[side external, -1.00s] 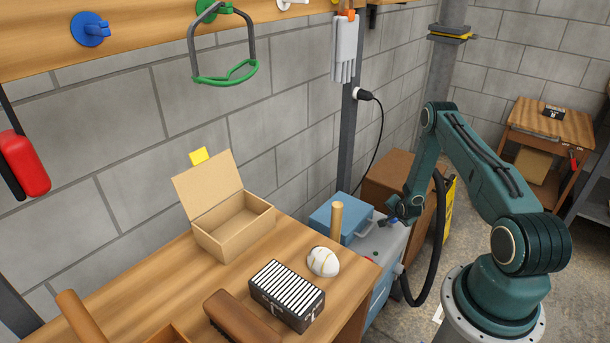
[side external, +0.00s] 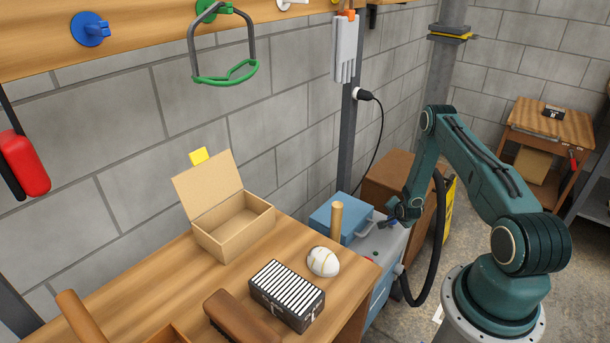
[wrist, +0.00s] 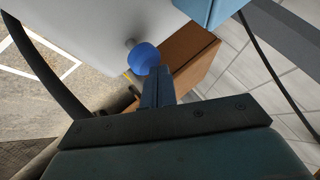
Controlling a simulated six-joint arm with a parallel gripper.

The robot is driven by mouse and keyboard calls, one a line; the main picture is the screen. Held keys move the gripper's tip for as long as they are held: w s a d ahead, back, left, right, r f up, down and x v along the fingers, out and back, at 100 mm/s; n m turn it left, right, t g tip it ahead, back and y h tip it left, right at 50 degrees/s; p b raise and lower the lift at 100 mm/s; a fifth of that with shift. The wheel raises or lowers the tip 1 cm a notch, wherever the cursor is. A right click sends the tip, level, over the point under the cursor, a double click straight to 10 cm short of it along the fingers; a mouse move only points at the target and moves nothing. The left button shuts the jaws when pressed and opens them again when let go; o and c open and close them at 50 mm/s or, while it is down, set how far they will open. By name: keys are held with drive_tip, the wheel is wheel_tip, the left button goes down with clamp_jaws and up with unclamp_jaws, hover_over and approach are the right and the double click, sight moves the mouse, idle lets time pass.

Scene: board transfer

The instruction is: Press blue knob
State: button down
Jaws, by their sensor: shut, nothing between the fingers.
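The blue knob (wrist: 145,58) shows in the wrist view as a round ball on a short metal stem at the edge of a pale grey cabinet (wrist: 112,22). My gripper (wrist: 159,72) is shut and empty. Its fingertips lie right beside the knob, at its lower right in the picture; I cannot tell whether they touch it. In the side view my gripper (side external: 390,223) is low over the grey cabinet top (side external: 378,244), and the knob cannot be clearly made out there.
A blue case (side external: 335,218) stands on the cabinet, left of my gripper. A wooden cabinet (wrist: 192,58) is behind the knob. The workbench at left holds an open box (side external: 235,225), a striped block (side external: 287,285), a white ball (side external: 323,262) and an upright wooden rod (side external: 337,218).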

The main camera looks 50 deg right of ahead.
drive_tip(key=shift+a+f, duration=0.1)
drive_tip(key=shift+f, duration=0.7)
idle(1.0)
drive_tip(key=shift+r, duration=1.75)
drive_tip(key=shift+r, duration=0.2)
drive_tip(key=shift+r, duration=2.35)
idle(0.6)
wheel_tip(320, 180, up, 4)
drive_tip(key=shift+f, duration=0.1)
idle(0.3)
drive_tip(key=shift+f, duration=0.15)
